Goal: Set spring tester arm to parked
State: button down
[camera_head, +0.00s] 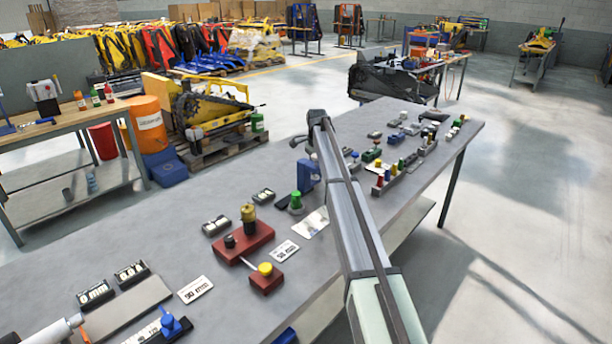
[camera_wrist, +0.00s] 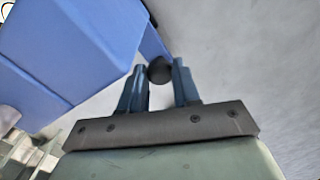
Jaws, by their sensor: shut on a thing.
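The spring tester is a blue block (camera_head: 308,175) standing on the grey bench, just left of my arm in the head view. In the wrist view its blue body (camera_wrist: 75,50) fills the upper left. A narrow blue arm (camera_wrist: 152,42) slopes down from beside it to a dark round knob (camera_wrist: 159,70). My gripper (camera_wrist: 159,82) has its two fingers on either side of this knob and is shut on it. In the head view my arm link hides the fingers and knob. The tester's markings cannot be read.
Several small coloured parts stand right of my arm. The bench's far-left strip is clear.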

jog(key=shift+w+d, duration=0.2)
jog(key=shift+w, duration=0.05)
jog(key=c, duration=0.8)
grip_release()
jog(key=shift+s, duration=0.1)
notch_tip(320, 180, up, 14)
jog(key=shift+f, duration=0.1)
